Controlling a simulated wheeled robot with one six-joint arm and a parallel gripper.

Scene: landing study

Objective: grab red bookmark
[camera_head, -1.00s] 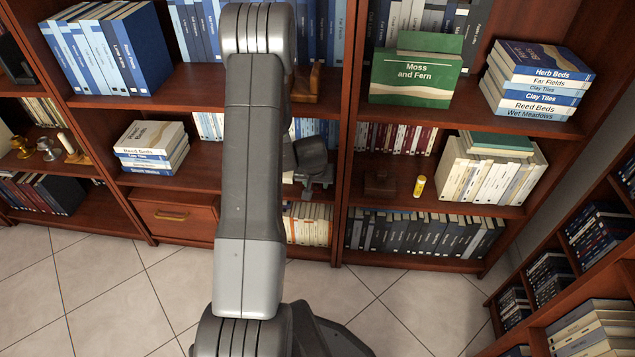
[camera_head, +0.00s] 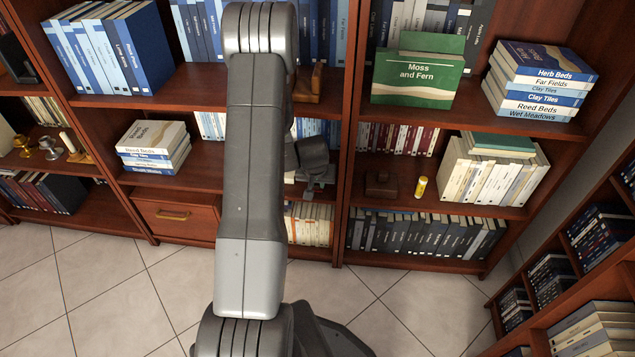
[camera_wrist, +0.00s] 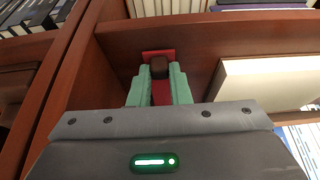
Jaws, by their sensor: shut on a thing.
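The red bookmark (camera_wrist: 161,92) shows in the wrist view, between and just beyond the green fingers of my gripper (camera_wrist: 158,82). The fingers are shut on it. A small brown block-like shape covers part of it near the fingertips, and I cannot tell what that shape is. In the head view my gripper (camera_head: 318,182) is a dark grey shape in front of the middle shelf, partly behind my arm. The bookmark cannot be made out in the head view.
A wooden upright (camera_wrist: 75,75) stands close on the left in the wrist view. A pale book (camera_wrist: 262,84) lies to the right. Book rows line the shelves, with a yellow cylinder (camera_head: 420,187) and a green book (camera_head: 418,78) in the right bay. The tiled floor (camera_head: 110,290) is clear.

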